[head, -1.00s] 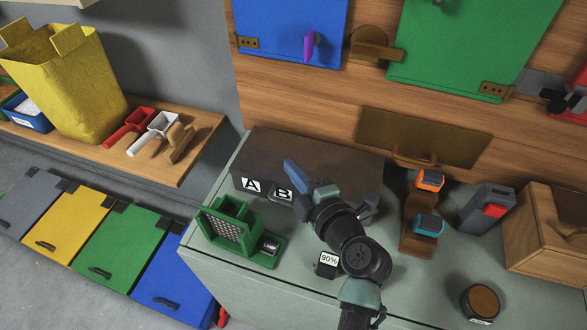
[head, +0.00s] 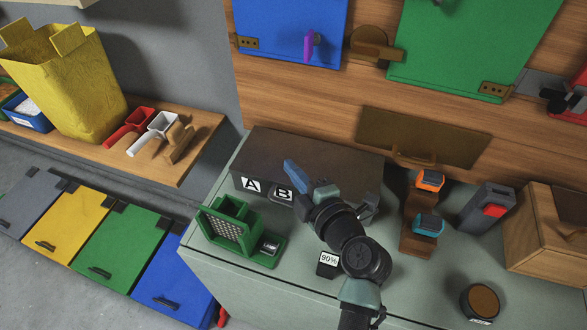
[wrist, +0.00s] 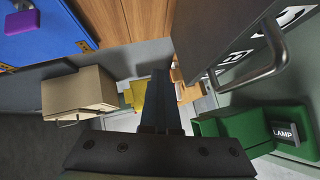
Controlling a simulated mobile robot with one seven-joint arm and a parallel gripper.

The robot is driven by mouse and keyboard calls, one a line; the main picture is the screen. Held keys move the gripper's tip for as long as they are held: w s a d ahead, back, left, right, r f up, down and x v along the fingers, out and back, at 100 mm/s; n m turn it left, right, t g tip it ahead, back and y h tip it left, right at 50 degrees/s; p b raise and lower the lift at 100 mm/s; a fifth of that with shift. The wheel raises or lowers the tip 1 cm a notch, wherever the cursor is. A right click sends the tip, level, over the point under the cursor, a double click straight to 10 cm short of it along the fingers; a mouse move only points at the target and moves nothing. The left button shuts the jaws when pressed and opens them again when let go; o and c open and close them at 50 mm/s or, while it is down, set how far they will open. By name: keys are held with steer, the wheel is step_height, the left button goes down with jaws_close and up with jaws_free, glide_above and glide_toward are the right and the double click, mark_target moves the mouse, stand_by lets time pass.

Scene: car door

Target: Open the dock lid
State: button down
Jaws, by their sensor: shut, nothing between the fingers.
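The dock looks to be the dark brown box (head: 325,155) on the grey-green counter against the wooden wall, with white A and B labels on its front. Its lid seems closed; part of the front is hidden by my arm. In the wrist view a dark panel of the box (wrist: 225,35) fills the upper right, with a metal bar handle (wrist: 262,65) beside the white labels. My gripper (head: 294,174) is at the front of the box, near the B label. In the wrist view its shut, empty fingers (wrist: 160,95) lie left of the handle, visibly apart from it.
A green holder (head: 232,225) stands left of my arm, with a LAMP tag in the wrist view (wrist: 285,132). A small block marked 90% (head: 328,262) is below my arm. Orange and blue-topped devices (head: 430,180) stand right.

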steer(key=c, duration=0.9)
jaws_free()
steer(key=b+v, duration=0.3)
steer(key=v, duration=1)
steer(key=shift+r, duration=0.1)
